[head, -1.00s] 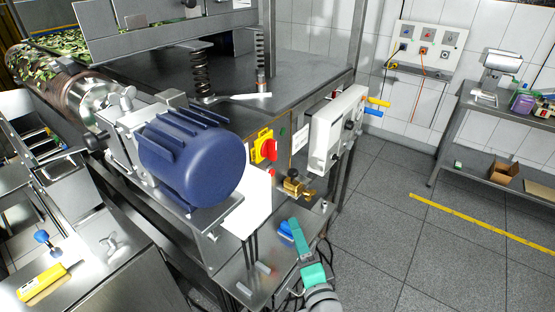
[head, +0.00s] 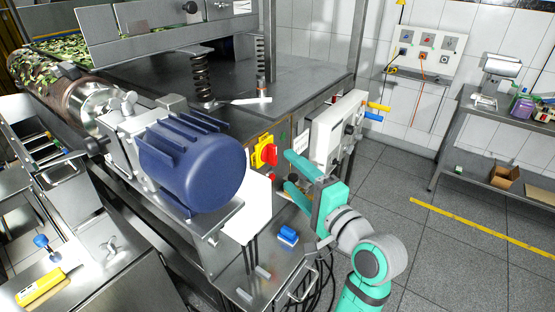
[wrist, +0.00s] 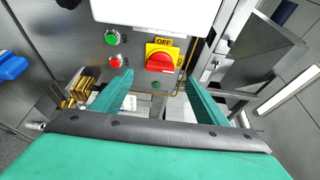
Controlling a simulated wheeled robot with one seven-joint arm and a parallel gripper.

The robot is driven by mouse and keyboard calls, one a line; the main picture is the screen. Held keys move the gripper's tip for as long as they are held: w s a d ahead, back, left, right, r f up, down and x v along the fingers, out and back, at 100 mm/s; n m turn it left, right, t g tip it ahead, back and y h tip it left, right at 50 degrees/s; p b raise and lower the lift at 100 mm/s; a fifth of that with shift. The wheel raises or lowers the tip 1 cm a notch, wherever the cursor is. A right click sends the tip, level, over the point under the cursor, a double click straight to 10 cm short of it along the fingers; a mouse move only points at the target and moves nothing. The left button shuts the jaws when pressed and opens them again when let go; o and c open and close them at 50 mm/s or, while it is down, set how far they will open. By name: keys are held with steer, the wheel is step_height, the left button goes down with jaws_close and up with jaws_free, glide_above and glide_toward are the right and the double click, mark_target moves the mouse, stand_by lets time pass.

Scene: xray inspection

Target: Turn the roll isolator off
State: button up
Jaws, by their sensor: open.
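The roll isolator is a red rotary knob on a yellow plate (head: 264,152), mounted on the steel panel just right of the blue motor in the head view. In the wrist view the red knob (wrist: 160,62) sits near the top middle, with an "OFF" label above its plate. The knob's grip lies roughly horizontal there. My gripper (head: 288,171) is open and empty, its teal fingers pointing at the panel. In the wrist view the fingers (wrist: 160,82) stand left and right of the knob, apart from it and still short of it.
A green button (wrist: 112,38) and a red button (wrist: 115,61) are left of the knob. Brass fittings (wrist: 82,87) are lower left. The blue motor (head: 195,165) is close left of the knob, and a white control box (head: 335,128) is to the right. Open floor lies right.

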mark_target(275, 157)
steer(key=x, duration=0.7)
steer(key=shift+w+a, duration=0.1)
steer(key=shift+w, duration=0.15)
steer(key=c, duration=1.1)
